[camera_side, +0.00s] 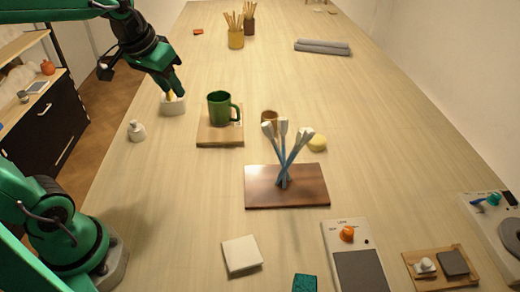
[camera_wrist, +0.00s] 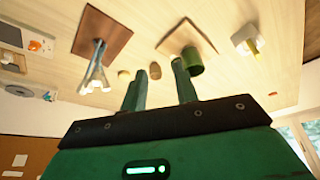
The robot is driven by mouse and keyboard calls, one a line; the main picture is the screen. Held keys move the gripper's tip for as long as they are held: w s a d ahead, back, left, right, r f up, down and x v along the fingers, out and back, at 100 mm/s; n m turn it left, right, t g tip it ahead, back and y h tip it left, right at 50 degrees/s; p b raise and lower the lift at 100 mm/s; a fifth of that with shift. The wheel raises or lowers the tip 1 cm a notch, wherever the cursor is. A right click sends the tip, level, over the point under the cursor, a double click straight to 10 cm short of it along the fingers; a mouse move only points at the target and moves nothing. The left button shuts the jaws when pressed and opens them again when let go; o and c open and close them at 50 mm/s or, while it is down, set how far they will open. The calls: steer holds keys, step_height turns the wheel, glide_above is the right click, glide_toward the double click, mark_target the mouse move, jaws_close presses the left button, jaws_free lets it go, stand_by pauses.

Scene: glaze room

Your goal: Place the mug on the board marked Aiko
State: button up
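A dark green mug (camera_side: 219,107), handle to the right, stands upright on a pale wooden board (camera_side: 212,140). A small white mark on that board beside the mug is too small to read. A dark brown board (camera_side: 262,199) lies nearer the camera; I see no readable name on it. My gripper (camera_side: 174,92) is left of the mug in the side view, apart from it. In the wrist view my two fingers (camera_wrist: 158,78) are spread with nothing held. There the mug (camera_wrist: 193,62) shows just beyond the right fingertip, and the pale board (camera_wrist: 176,42) is partly behind it.
Blue-handled, white-tipped tools (camera_side: 284,160) stand over the dark board. A white holder (camera_side: 172,106) with something yellow in it lies just under my gripper. A small brown cup (camera_side: 269,117) and a yellow round piece (camera_side: 317,144) are right of the mug.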

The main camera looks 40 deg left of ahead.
steer(key=s+d+f+m+t, duration=0.1)
steer(key=s+d+f, duration=0.1)
steer(key=s, duration=0.7)
steer(key=shift+s+d+f+m, duration=0.3)
steer(key=shift+d+m, duration=0.1)
steer(key=shift+d, duration=0.25)
